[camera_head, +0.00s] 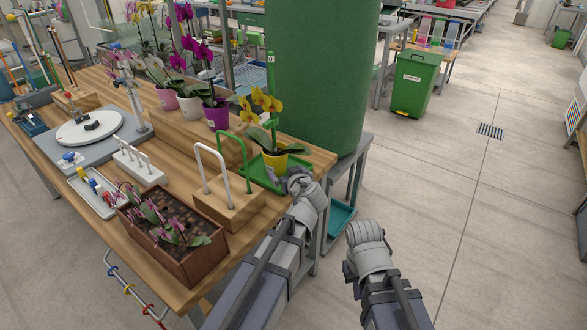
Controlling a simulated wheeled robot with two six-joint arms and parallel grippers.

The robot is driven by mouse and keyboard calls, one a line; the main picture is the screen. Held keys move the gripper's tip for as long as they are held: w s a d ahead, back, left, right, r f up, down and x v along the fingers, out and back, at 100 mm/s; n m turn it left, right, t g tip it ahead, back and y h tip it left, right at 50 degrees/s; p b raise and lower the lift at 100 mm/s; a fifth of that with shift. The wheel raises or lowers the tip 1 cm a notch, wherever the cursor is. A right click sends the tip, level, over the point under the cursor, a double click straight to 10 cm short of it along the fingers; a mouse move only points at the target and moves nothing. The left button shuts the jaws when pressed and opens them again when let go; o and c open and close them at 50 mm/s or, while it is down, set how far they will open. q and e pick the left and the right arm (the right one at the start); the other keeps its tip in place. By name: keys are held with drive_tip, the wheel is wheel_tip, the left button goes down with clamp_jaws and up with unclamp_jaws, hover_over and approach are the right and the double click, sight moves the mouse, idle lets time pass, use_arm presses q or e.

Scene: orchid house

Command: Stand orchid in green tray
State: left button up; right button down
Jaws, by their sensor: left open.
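A yellow-flowered orchid (266,103) in a yellow pot (273,161) is at the right end of the wooden bench. The pot looks upright and appears to stand in the green tray (254,174). Its leaves spread out over the rim. My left gripper (284,173) is open at the near right side of the pot, close to its lower part. I cannot tell whether its fingers touch the pot. They hide part of the tray. My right gripper (365,228) is over the floor, away from the bench, and its fingers are hard to make out.
A wooden block with white (213,150) and green hoops stands left of the tray. A brown planter (170,236) with pink-flowered plants is at the near edge. Potted orchids, one in a purple pot (216,116), stand behind. A large green cylinder (320,75) rises behind the tray.

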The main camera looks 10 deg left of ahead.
use_arm(q)
drive_tip(key=shift+s+d+r, duration=0.2)
drive_tip(key=shift+s+d, duration=0.05)
drive_tip(key=shift+s, duration=0.25)
use_arm(e)
drive_tip(key=shift+s+d+r, duration=0.1)
drive_tip(key=shift+d+r, duration=0.1)
drive_tip(key=shift+d, duration=0.2)
use_arm(q)
drive_tip(key=shift+f, duration=0.1)
drive_tip(key=s+d+f+m+g+h, duration=0.2)
drive_tip(key=s+d+f+m+g, duration=0.1)
drive_tip(key=s, duration=0.5)
drive_tip(key=s+d+f+m+g+h, duration=0.2)
drive_tip(key=s+d+f+g, duration=0.3)
drive_tip(key=s, duration=0.4)
drive_tip(key=s+d+f+m+g+h, duration=0.1)
drive_tip(key=s+d+f+m+g, duration=0.2)
drive_tip(key=s+d+f+m, duration=0.2)
drive_tip(key=s, duration=0.3)
drive_tip(key=shift+s+d+f+g+h, duration=0.15)
drive_tip(key=shift+s+d+g+h, duration=0.1)
drive_tip(key=shift+g+h, duration=0.15)
wheel_tip(320, 180, up, 10)
drive_tip(key=p, duration=1)
use_arm(e)
wheel_tip(320, 180, up, 10)
